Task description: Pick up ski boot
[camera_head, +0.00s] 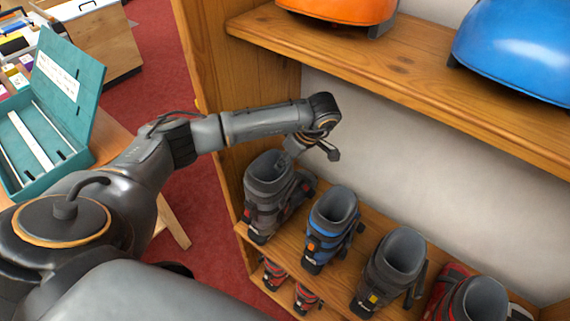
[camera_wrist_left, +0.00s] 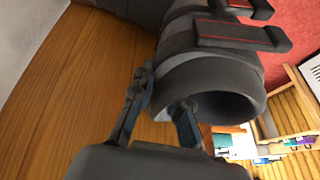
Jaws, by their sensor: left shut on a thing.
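A dark grey ski boot (camera_head: 268,197) stands upright at the left end of the middle wooden shelf. My left gripper (camera_head: 298,152) reaches down to the top of its cuff and is shut on it. In the left wrist view, the fingers of my left gripper (camera_wrist_left: 158,112) pinch the rim of the grey boot's cuff (camera_wrist_left: 222,82), one outside and one inside the opening. The boot's sole looks to be at the shelf, but I cannot tell if it touches. My right gripper is not in view.
A blue boot (camera_head: 328,228), another grey boot (camera_head: 392,268) and a red-grey boot (camera_head: 467,297) stand to the right on the same shelf (camera_head: 345,285). An upper shelf (camera_head: 400,72) holds orange (camera_head: 338,8) and blue (camera_head: 520,50) shells. A teal box (camera_head: 60,95) sits on the left table.

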